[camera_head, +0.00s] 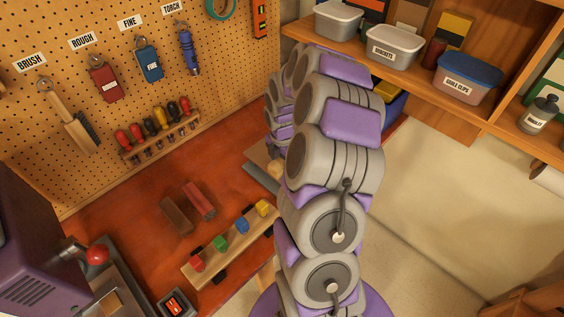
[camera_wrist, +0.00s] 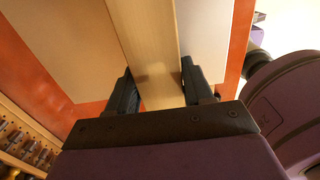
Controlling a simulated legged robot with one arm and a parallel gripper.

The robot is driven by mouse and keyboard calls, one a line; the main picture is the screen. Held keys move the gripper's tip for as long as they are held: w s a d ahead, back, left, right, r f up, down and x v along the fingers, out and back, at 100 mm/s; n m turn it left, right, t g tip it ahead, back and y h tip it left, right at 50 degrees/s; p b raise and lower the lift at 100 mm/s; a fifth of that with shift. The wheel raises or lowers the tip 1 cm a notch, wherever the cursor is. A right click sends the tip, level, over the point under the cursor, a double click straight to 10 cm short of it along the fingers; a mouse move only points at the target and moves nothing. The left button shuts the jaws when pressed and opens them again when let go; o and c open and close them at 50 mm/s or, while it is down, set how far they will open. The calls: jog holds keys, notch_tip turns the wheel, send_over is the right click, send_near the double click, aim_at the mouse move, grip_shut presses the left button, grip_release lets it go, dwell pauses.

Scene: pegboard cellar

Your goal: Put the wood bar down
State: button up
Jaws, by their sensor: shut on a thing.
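The wood bar (camera_wrist: 148,35) is a long, pale, straight piece in the wrist view. It runs from between my fingers up to the top edge of the picture. My gripper (camera_wrist: 157,69) has its two dark fingers on either side of the bar and is shut on it. Behind the bar is a pale flat surface (camera_wrist: 65,45) with the red-orange bench top (camera_wrist: 28,60) around it. I cannot tell whether the bar touches that surface. In the head view my arm hides the gripper and most of the bar's surroundings.
The bench (camera_head: 130,205) holds a brown block (camera_head: 176,215), a red block (camera_head: 200,200) and a wooden rail (camera_head: 240,245) with coloured blocks. A red-knobbed machine (camera_head: 97,255) stands at front left. A pegboard (camera_head: 90,60) with tools rises behind; shelves with tubs (camera_head: 395,47) are at right.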

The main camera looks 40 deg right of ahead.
jog(key=shift+a, duration=0.15)
jog(key=o, duration=1.2)
jog(key=shift+a, duration=0.1)
jog(key=shift+c, duration=0.2)
jog(key=shift+r, duration=0.1)
